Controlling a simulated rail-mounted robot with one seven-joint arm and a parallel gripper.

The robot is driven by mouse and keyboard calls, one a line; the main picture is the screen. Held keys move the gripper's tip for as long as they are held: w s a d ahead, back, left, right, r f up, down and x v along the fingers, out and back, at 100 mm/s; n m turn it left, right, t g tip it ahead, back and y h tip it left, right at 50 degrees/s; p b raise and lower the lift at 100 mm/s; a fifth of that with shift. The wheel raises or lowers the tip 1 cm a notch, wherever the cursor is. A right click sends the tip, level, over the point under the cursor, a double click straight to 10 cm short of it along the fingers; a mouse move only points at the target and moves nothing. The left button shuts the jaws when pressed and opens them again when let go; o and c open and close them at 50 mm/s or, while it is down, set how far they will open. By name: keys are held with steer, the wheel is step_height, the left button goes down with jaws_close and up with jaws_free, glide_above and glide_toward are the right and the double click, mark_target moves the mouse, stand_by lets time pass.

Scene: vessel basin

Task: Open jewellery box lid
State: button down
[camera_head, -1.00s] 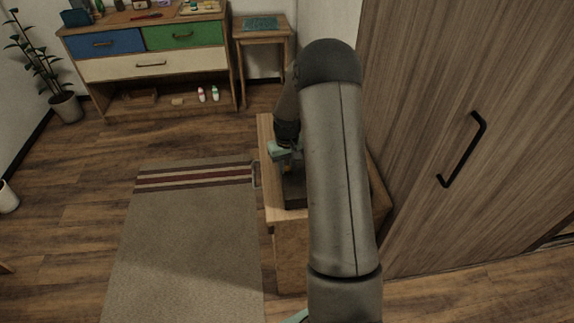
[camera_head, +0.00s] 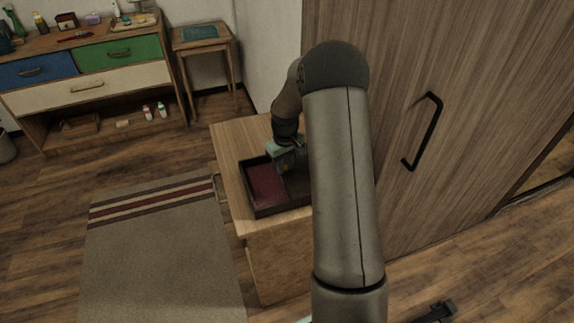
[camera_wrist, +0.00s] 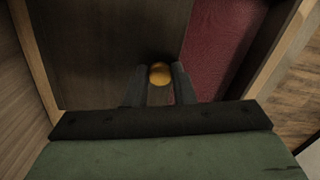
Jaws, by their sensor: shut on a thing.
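The jewellery box (camera_head: 258,211) is a dark box on the small wooden cabinet. Its red lining (camera_head: 266,185) shows on the left side, and also at the right of the wrist view (camera_wrist: 222,48). The dark flat lid (camera_wrist: 95,50) covers the other part of the box in the wrist view. A round gold knob (camera_wrist: 160,73) is on the lid. My gripper (camera_wrist: 160,90) is shut on this knob, with one finger on each side. In the head view my gripper (camera_head: 288,162) is over the box, and my arm hides the box's right side.
The wooden cabinet top (camera_head: 229,150) is bare left of the box. A tall wooden wardrobe (camera_head: 395,90) with a black handle stands close on the right. A rug (camera_head: 160,255) lies on the floor at the left. A small side table (camera_head: 200,40) stands behind.

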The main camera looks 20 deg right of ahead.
steer(key=c, duration=1.2)
jaws_free()
step_height(320, 180, up, 18)
steer(key=b, duration=0.1)
steer(key=shift+f+b, duration=0.25)
steer(key=shift+b, duration=0.1)
